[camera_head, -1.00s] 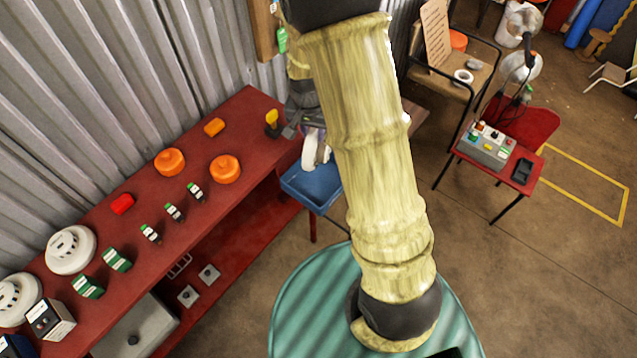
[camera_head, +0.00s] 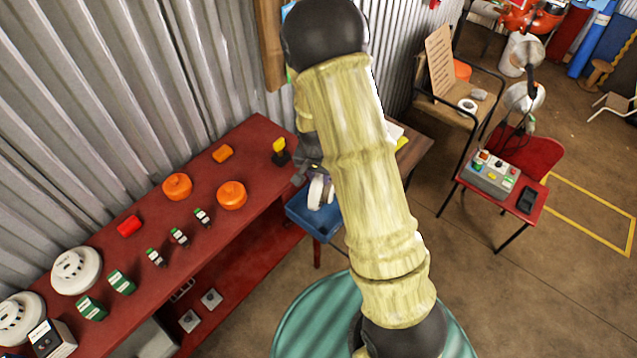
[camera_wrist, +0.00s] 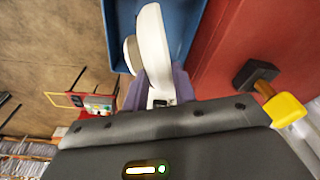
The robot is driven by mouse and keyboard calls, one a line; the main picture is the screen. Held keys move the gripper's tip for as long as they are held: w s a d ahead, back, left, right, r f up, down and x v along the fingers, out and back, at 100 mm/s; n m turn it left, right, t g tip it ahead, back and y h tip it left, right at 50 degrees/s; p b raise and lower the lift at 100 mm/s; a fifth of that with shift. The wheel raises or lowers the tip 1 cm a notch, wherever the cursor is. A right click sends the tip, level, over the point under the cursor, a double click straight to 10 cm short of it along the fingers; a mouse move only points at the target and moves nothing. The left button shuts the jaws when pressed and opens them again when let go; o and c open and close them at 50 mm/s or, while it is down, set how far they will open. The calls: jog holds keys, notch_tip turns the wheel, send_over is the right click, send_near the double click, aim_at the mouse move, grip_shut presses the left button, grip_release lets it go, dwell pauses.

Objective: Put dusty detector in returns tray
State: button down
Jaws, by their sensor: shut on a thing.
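The white detector (camera_wrist: 153,50) is held on edge between the fingers of my gripper (camera_wrist: 155,92) in the wrist view. In the head view the detector (camera_head: 318,192) shows beside my arm, over the blue returns tray (camera_head: 309,222). The tray also shows behind the detector in the wrist view (camera_wrist: 187,14). My gripper (camera_head: 312,172) is partly hidden by my arm in the head view. I cannot tell whether the detector touches the tray floor. No dust can be made out on it.
The red bench (camera_head: 150,290) at left holds two white detectors (camera_head: 76,270), orange caps (camera_head: 231,195), green-and-white modules and a yellow-topped switch (camera_head: 280,150) close to my gripper. A red stool (camera_head: 525,203) with a grey control box (camera_head: 490,176) stands right. Open floor lies between.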

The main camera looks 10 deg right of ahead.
jog(key=shift+f+p, duration=0.45)
jog(key=shift+f, duration=1.45)
jog(key=shift+f, duration=0.15)
jog(key=shift+f, duration=0.1)
jog(key=c, duration=1.1)
grip_release()
jog(key=r+b, duration=0.1)
jog(key=r, duration=0.3)
jog(key=s+r, duration=0.1)
jog(key=r, duration=0.3)
jog(key=a+r+b, duration=0.1)
jog(key=r, duration=0.3)
jog(key=shift+s+r+b, duration=0.15)
jog(key=shift+s+b, duration=0.2)
jog(key=shift+s, duration=0.05)
jog(key=shift+w, duration=0.1)
